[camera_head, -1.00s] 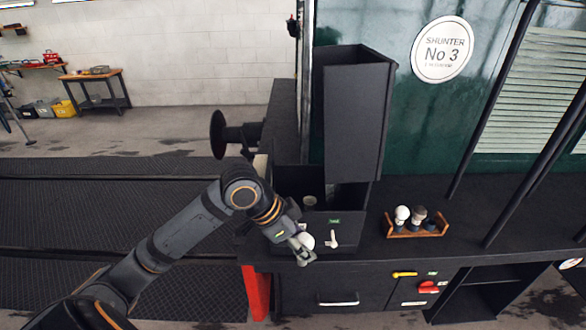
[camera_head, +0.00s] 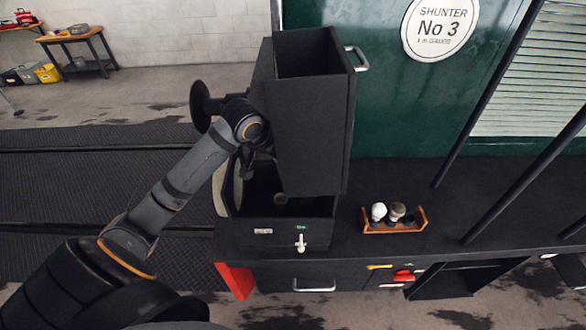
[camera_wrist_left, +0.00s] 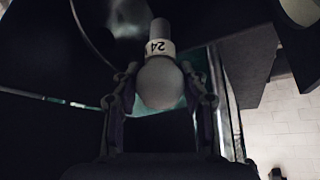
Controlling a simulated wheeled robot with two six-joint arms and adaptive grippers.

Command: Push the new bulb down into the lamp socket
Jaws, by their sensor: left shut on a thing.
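My left gripper (camera_wrist_left: 160,75) is shut on a white round bulb (camera_wrist_left: 162,88). The bulb's pale neck, with a band marked "24", points away from the gripper in the left wrist view. In the head view my left arm reaches into the black lamp box (camera_head: 262,238) from its left side, and the raised black housing hides much of the gripper and the bulb. My right gripper is not in view.
The tall black housing (camera_head: 308,125) stands over the box. A white lever (camera_head: 300,243) is on the box front. A wooden rack (camera_head: 394,229) with bulbs stands to the right on the dark shelf. A round black disc (camera_head: 199,105) is behind my arm.

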